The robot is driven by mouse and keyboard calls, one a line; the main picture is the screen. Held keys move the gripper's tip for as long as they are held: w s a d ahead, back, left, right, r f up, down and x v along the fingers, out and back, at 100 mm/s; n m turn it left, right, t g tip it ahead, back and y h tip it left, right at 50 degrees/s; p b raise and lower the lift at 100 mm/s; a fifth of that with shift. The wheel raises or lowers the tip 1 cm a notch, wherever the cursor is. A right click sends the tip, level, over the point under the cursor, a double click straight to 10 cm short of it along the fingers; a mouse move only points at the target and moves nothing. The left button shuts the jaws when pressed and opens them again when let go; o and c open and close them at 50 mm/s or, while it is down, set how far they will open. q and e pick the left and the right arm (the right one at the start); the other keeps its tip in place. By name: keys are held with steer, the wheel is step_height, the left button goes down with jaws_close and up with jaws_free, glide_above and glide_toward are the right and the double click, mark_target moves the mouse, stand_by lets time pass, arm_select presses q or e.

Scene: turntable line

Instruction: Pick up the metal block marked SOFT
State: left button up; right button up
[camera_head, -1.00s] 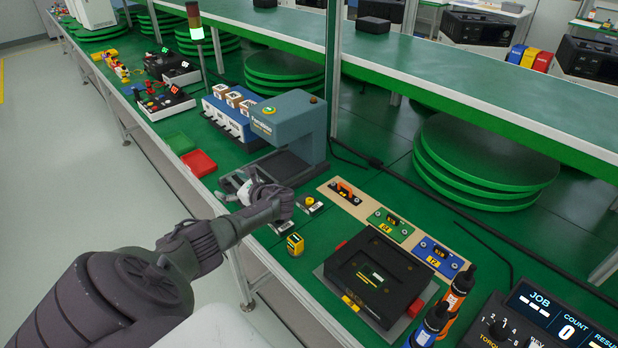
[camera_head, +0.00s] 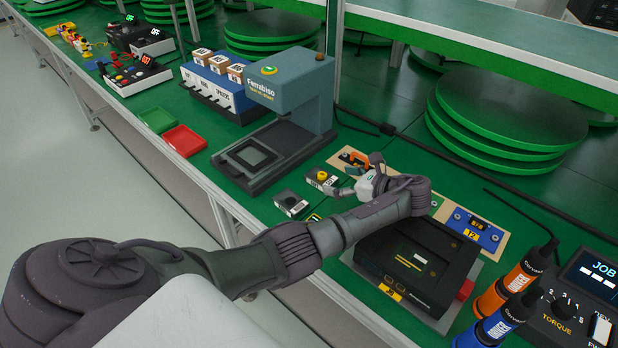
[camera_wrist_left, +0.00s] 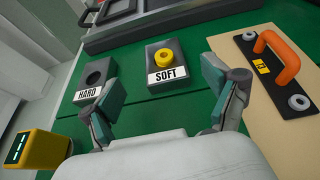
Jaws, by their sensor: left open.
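The metal block marked SOFT (camera_head: 320,182) is a dark grey block with a yellow ring on top and a white label. In the left wrist view the SOFT block (camera_wrist_left: 176,54) sits on the green table ahead, between the directions of my two fingers. A similar block marked HARD (camera_wrist_left: 95,80), with a dark hole on top, stands left of it; it also shows in the head view (camera_head: 290,204). My left gripper (camera_head: 357,176) is open and empty, just right of the SOFT block in the head view. Its fingers also show in the left wrist view (camera_wrist_left: 154,80). My right gripper is not seen.
A board (camera_wrist_left: 277,98) with an orange-handled plate (camera_wrist_left: 280,60) lies right of the SOFT block. A grey-blue press (camera_head: 290,95) stands behind the blocks. A black box (camera_head: 415,262) lies under my left forearm. A yellow gauge (camera_wrist_left: 40,150) sits at the lower left in the wrist view.

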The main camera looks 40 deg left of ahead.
mark_target(326, 176)
arm_select(q)
steer(key=shift+w+d, duration=0.15)
steer(key=shift+d, duration=0.25)
steer(key=shift+x, duration=1.2)
steer(key=x, duration=0.4)
steer(key=shift+a+f, duration=0.15)
steer(key=shift+a, duration=0.2)
steer(key=shift+c, duration=0.3)
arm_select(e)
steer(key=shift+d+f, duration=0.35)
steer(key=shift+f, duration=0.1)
arm_select(q)
steer(key=c, duration=1.3)
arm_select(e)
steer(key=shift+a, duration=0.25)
